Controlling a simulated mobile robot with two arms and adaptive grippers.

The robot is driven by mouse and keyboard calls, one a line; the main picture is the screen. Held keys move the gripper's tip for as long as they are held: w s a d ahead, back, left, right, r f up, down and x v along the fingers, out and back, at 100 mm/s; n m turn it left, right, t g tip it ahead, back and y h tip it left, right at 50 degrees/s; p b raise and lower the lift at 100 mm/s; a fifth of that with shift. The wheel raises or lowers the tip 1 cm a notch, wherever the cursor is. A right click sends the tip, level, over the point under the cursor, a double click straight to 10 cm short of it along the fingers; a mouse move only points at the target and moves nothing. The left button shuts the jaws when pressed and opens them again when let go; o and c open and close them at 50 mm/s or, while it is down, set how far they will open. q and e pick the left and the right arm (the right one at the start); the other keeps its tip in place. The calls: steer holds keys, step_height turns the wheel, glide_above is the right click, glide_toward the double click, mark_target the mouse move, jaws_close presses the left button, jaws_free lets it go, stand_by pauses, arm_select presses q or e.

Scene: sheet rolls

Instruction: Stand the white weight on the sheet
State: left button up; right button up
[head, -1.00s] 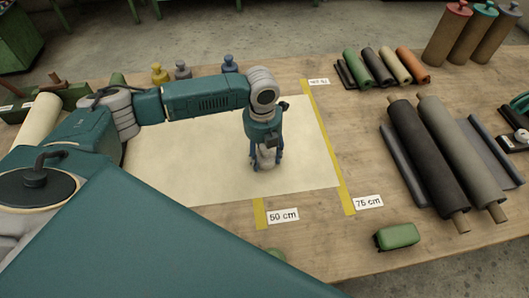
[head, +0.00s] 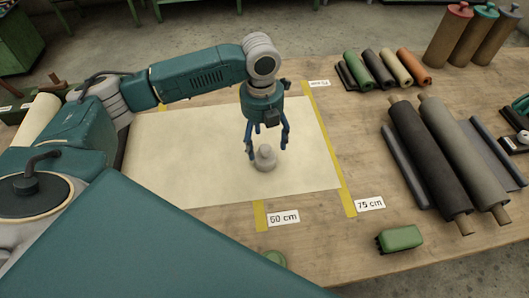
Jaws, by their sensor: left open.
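The white weight (head: 265,159), a pale grey-white piece with a knob on top, stands upright on the cream sheet (head: 190,150), near the sheet's front right part. My left gripper (head: 266,148) is open just above the weight, its blue fingers spread to either side of the knob and seemingly clear of it. The sheet lies flat on the wooden table, its right edge close to the yellow 75 cm strip. My right gripper is not in view.
Yellow strips with labels 50 cm (head: 283,218) and 75 cm (head: 370,204) mark the table. A green block (head: 399,239) lies at the front right. Dark rolls (head: 428,160) lie at the right, with small coloured rolls (head: 411,66) behind.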

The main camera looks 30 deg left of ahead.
mark_target(263, 148)
arm_select(q)
steer(key=shift+r, duration=2.2)
